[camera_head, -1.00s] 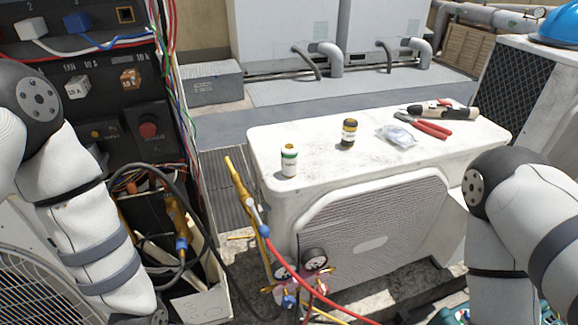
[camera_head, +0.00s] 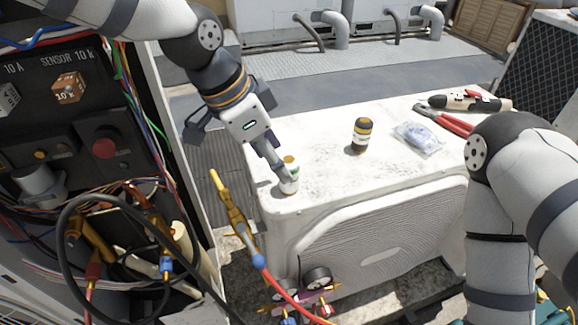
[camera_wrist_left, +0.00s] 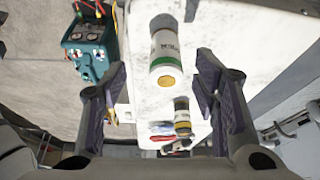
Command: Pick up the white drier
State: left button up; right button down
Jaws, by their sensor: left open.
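The white drier (camera_head: 289,187) is a small white cylinder with a green band and a gold end. It stands on the near left part of the white condenser top (camera_head: 320,160), partly covered by my left gripper (camera_head: 279,170). In the left wrist view the drier (camera_wrist_left: 166,45) shows between and just beyond the two open fingers of the left gripper (camera_wrist_left: 162,68). I cannot tell whether a finger touches it. My right arm is at the right of the head view, with its gripper out of view.
A dark drier with a yellow band (camera_head: 361,135), a clear plastic bag (camera_head: 418,138), red pliers (camera_head: 445,121) and a beige-and-black tool (camera_head: 470,102) lie to the right on the condenser top. A yellow valve with a red hose (camera_head: 238,215) stands close in front at left.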

pick_arm(q)
jog(key=x, duration=0.7)
jog(key=shift+w+b, duration=0.3)
jog(key=shift+w, duration=0.05)
jog(key=shift+a+r, duration=0.1)
jog(key=shift+c, duration=0.2)
grip_shut()
